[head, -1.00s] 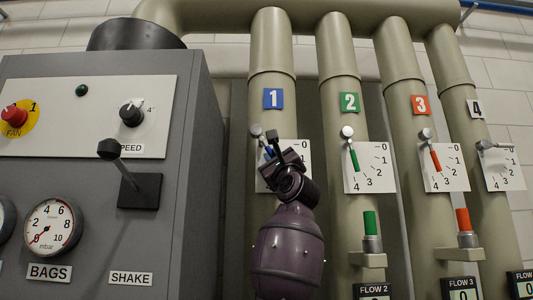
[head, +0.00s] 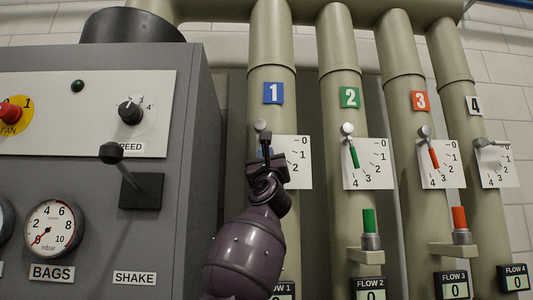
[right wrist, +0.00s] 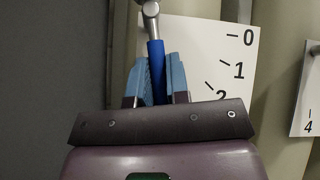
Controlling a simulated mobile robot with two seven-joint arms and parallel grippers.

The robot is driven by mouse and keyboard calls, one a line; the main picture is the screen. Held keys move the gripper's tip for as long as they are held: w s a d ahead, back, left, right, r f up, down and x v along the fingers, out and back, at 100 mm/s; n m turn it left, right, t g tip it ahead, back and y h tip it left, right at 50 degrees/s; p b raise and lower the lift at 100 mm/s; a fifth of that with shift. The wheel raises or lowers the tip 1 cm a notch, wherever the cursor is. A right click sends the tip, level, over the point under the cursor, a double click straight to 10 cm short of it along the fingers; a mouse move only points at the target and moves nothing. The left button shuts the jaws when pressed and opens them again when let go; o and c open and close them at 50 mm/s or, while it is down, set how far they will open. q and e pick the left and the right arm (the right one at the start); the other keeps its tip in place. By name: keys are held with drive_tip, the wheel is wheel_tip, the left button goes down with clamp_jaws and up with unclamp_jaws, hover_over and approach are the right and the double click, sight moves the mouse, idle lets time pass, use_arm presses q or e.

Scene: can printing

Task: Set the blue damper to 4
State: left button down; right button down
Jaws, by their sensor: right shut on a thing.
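The blue damper is a short lever with a blue handle (right wrist: 155,68), hanging from a metal pivot (head: 261,126) on pipe 1. The handle points almost straight down. Its white dial (head: 299,160) shows 0, 1 and 2 to the right of the lever; the lower marks are hidden behind my gripper. My right gripper (head: 266,158) is shut on the handle, with its light blue fingers (right wrist: 157,82) on both sides of it in the right wrist view. My left gripper is not in view.
Green damper 2 (head: 354,156) and red damper 3 (head: 433,156) stand to the right with their own dials. Damper 4 (head: 487,143) is at the far right. A grey cabinet (head: 190,215) with a black shake lever (head: 124,172) stands close on the left.

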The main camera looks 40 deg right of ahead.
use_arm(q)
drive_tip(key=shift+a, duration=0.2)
use_arm(e)
drive_tip(key=shift+a+r+m+g+h, duration=0.15)
drive_tip(key=shift+m+g+h, duration=0.25)
drive_tip(key=shift+m+h, duration=0.2)
drive_tip(key=c, duration=1.1)
unclamp_jaws()
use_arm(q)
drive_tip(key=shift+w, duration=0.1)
use_arm(e)
drive_tip(key=shift+w+f, duration=0.1)
drive_tip(key=shift+f, duration=0.15)
